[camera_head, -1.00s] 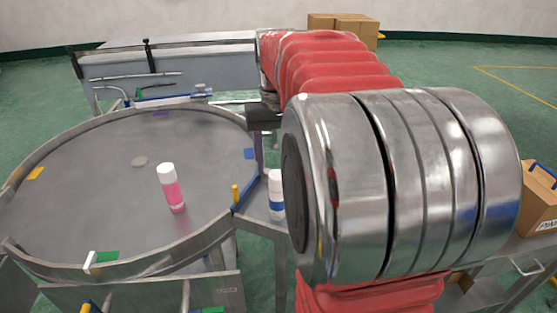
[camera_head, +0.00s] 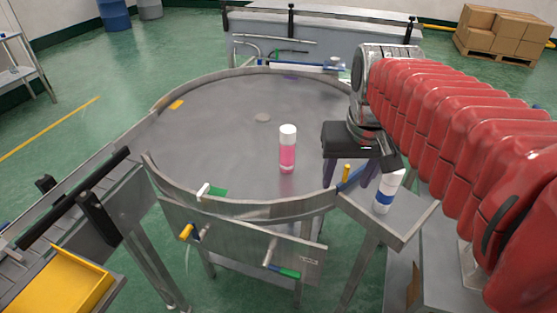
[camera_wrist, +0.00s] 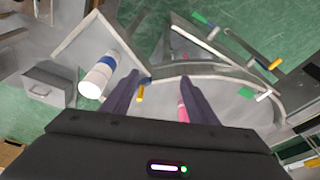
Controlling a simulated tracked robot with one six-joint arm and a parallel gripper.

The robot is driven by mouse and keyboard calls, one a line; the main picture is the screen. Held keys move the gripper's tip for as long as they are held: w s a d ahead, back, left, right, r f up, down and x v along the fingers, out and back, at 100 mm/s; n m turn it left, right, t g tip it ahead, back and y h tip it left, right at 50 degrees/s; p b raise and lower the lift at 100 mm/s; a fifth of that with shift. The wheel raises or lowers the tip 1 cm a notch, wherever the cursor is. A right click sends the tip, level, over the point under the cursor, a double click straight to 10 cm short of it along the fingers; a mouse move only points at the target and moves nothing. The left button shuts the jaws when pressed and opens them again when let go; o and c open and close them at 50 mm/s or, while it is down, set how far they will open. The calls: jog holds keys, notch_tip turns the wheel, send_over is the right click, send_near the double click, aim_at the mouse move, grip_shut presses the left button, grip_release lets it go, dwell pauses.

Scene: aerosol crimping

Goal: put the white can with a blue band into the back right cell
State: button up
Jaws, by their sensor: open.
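The white can with a blue band (camera_head: 384,200) stands in the small tray (camera_head: 411,238) at the right edge of the round table. In the wrist view the can (camera_wrist: 98,76) shows to the left of my fingers. My gripper (camera_head: 346,182) is open and points down, a little left of and above the can. In the wrist view both fingers of my gripper (camera_wrist: 160,76) are apart with no object held. Part of the can's top is close to the gripper in the head view. I cannot make out any cells in these views.
A white and pink can (camera_head: 287,152) stands on the round table (camera_head: 220,135). A small yellow post (camera_head: 346,173) and a blue guide (camera_head: 352,180) are by the tray's entrance. A yellow bin (camera_head: 62,285) sits at the lower left. Cardboard boxes (camera_head: 497,38) are at the back right.

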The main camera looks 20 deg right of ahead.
jog(key=s+a+f+n+t, duration=0.3)
jog(key=s+a, duration=0.3)
jog(key=a, duration=0.4)
jog(key=shift+f+y, duration=0.4)
jog(key=shift+f, duration=0.4)
jog(key=shift+o, duration=0.4)
jog(key=shift+d, duration=0.1)
jog(key=w+d+r+m+g, duration=0.2)
jog(key=w+d+r, duration=0.1)
jog(key=d, duration=0.5)
jog(key=w+d+r+m+g, duration=0.1)
jog(key=w+d+r+m, duration=0.1)
jog(key=d, duration=0.6)
jog(key=w+d+r+m+g, duration=0.2)
jog(key=w+d+r, duration=0.2)
jog(key=d+r, duration=0.2)
jog(key=shift+d+g, duration=0.3)
jog(key=shift+d, duration=0.95)
jog(key=shift+s, duration=0.1)
jog(key=shift+f, duration=0.1)
